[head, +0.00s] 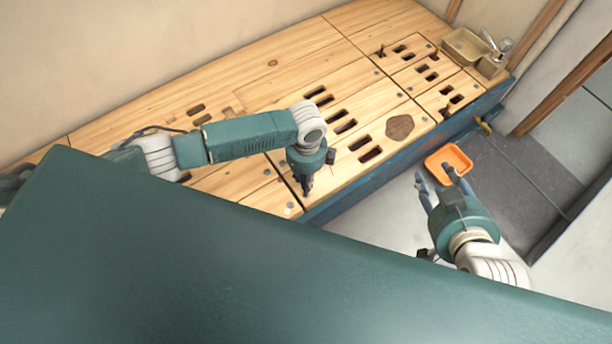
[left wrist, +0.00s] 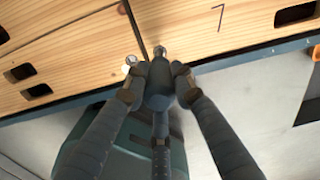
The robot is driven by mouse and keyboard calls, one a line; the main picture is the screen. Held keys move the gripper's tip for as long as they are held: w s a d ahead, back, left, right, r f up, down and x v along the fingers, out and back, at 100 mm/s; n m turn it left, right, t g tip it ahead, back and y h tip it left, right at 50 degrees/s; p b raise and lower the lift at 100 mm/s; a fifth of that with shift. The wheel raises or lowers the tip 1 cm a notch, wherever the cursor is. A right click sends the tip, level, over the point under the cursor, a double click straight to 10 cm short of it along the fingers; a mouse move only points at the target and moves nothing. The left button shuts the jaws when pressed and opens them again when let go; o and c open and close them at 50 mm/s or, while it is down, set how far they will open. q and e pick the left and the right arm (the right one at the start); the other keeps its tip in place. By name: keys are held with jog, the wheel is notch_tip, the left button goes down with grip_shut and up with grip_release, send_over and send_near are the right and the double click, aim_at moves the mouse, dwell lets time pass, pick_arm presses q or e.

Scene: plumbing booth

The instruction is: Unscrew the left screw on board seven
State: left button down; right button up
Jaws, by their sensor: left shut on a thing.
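Board seven (left wrist: 245,25) is a pale wooden board marked with a "7", right of a dark seam in the left wrist view. My left gripper (head: 306,190) points down at the bench's front edge. In the left wrist view its fingers (left wrist: 155,88) are shut around a dark, rounded tool (left wrist: 160,85). The tool's metallic tip (left wrist: 160,51) is over board seven's left front corner, just right of the seam. No separate left screw shows there; I cannot tell if the tip touches one. My right gripper (head: 437,178) is open and empty, in front of the bench.
Another bright screw head (left wrist: 130,61) sits on the neighbouring board, left of the seam. The bench top has several dark slots and a brown knot (head: 400,127). An orange tray (head: 448,160) is on the floor. A basin (head: 465,46) stands at the far right corner.

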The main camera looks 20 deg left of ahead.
pick_arm(q)
jog(key=shift+n+p, duration=0.3)
jog(key=shift+n, duration=0.3)
jog(key=shift+n+p, duration=0.3)
jog(key=shift+p, duration=0.2)
jog(key=shift+w, duration=0.1)
jog(key=shift+n+p, duration=0.4)
jog(key=shift+p, duration=0.05)
jog(key=shift+r+n+p, duration=0.15)
jog(key=shift+n+p, duration=0.95)
pick_arm(e)
jog(key=s+d+f+g+h, duration=0.1)
jog(key=s+d+f+g, duration=0.2)
jog(key=s, duration=0.4)
jog(key=s+d+f+g+h, duration=0.1)
jog(key=s+d+f+g, duration=0.1)
jog(key=s+g, duration=0.35)
pick_arm(q)
jog(key=shift+n+p, duration=0.35)
jog(key=shift+n, duration=0.35)
jog(key=shift+n+p, duration=0.75)
jog(key=shift+n, duration=0.25)
jog(key=shift+n+p, duration=0.7)
jog(key=shift+n, duration=0.4)
jog(key=shift+m, duration=0.7)
pick_arm(e)
notch_tip(320, 180, down, 14)
jog(key=s, duration=0.1)
jog(key=shift+a+f, duration=0.25)
jog(key=shift+a, duration=0.1)
